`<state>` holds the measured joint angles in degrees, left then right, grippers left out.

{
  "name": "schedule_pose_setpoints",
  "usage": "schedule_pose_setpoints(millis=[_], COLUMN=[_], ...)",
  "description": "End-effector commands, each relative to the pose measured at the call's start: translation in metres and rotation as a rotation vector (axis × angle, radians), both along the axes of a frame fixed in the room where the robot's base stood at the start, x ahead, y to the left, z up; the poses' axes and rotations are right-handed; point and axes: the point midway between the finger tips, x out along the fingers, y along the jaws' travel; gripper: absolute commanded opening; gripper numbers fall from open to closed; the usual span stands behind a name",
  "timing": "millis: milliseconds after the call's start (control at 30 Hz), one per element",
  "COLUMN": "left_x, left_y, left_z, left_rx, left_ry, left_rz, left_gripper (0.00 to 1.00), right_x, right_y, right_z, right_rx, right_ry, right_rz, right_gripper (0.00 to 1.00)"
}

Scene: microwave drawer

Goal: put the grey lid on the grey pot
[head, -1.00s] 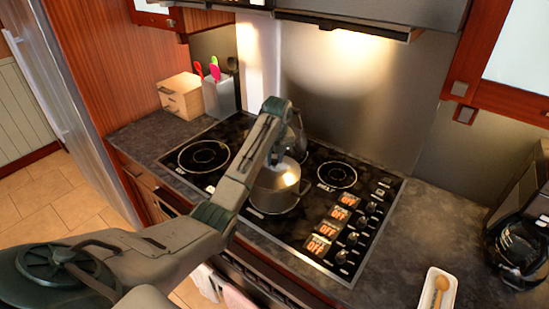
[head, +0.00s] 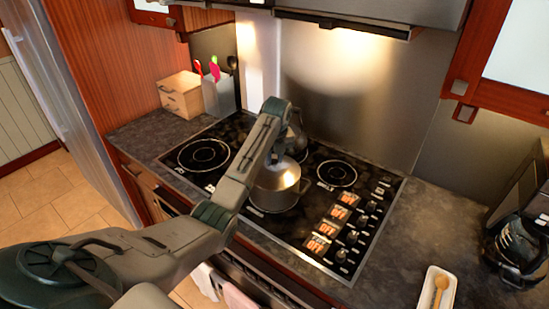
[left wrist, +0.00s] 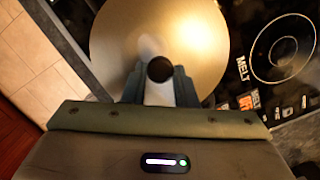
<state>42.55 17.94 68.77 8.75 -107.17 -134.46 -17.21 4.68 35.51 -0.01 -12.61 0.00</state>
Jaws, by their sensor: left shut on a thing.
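The grey pot (head: 274,192) stands on the front part of the black stovetop in the head view, partly behind my left arm. The grey lid (left wrist: 190,45) fills the top middle of the left wrist view as a round metal disc with a black knob (left wrist: 160,69). My left gripper (left wrist: 160,75) is shut on the knob, its fingers on either side. In the head view my left forearm reaches down over the pot and hides the fingertips and most of the lid. The lid is at the pot's top; I cannot tell if it rests on the rim.
A kettle (head: 299,140) stands behind the pot, partly hidden by my arm. A utensil holder (head: 218,97) and a small wooden drawer box (head: 181,95) are at the back left. A coffee maker (head: 521,250) and a white tray with a spoon (head: 437,292) are at the right.

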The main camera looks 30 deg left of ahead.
Motion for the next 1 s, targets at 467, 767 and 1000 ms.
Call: schedule_pose_setpoints(millis=[467, 767, 1000], left_x=[0.0001, 0.0000, -0.0002], left_y=[0.0001, 0.0001, 0.0001], left_z=[-0.0019, -0.0021, -0.0026], left_rx=[0.000, 0.000, 0.000], left_ry=[0.000, 0.000, 0.001], left_rz=[0.000, 0.000, 0.000], left_gripper=[0.00, 0.51, 0.73], right_x=[0.0002, 0.0003, 0.0002], right_y=[0.0002, 0.0012, 0.0031], right_z=[0.0001, 0.0000, -0.0002], right_rx=[0.000, 0.001, 0.003], right_ry=[0.000, -0.001, -0.001], right_rz=[0.000, -0.001, -0.001], right_gripper=[0.65, 0.65, 0.65])
